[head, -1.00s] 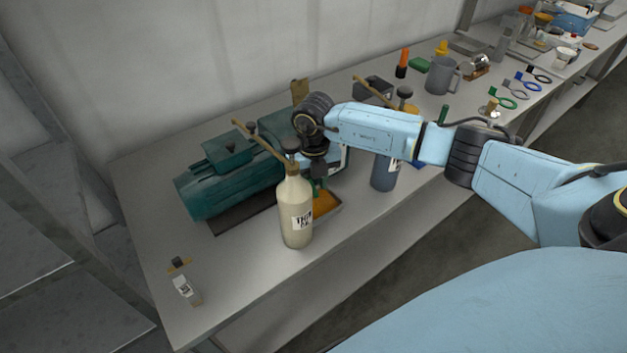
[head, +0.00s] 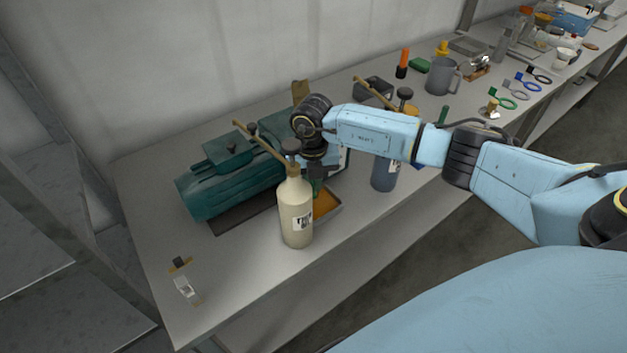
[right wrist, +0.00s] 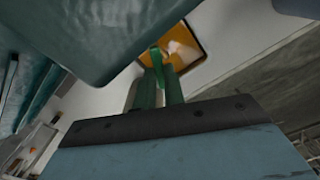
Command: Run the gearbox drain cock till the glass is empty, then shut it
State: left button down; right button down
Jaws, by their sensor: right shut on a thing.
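The teal gearbox unit (head: 225,180) lies on the bench at the left, its right part hidden behind my right arm. It also fills the upper left of the right wrist view (right wrist: 100,35). My right gripper (right wrist: 160,92) is shut on the green drain cock handle (right wrist: 157,62), low at the gearbox's underside. In the head view the gripper is mostly hidden behind the wrist and a bottle. A tray of orange liquid (head: 325,201) sits below; it also shows in the right wrist view (right wrist: 185,50). I cannot make out the glass or its level. My left gripper is out of view.
A cream pump bottle (head: 296,215) stands close in front of the tray. A grey jug (head: 441,76) and several ring-handled tools are farther right. The bench's front left is mostly clear.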

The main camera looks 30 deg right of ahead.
jog(key=m+p, duration=0.1)
jog(key=m, duration=0.2)
jog(key=w+a+m+p, duration=0.1)
jog(key=m, duration=0.2)
jog(key=m+p, duration=0.1)
jog(key=m, duration=0.2)
jog(key=shift+w+a+r+m, duration=0.1)
jog(key=shift+w+a+m, duration=0.05)
jog(key=shift+w+m, duration=0.15)
dwell(0.5)
jog(key=c, duration=1.5)
grip_release()
jog(key=shift+s, duration=0.1)
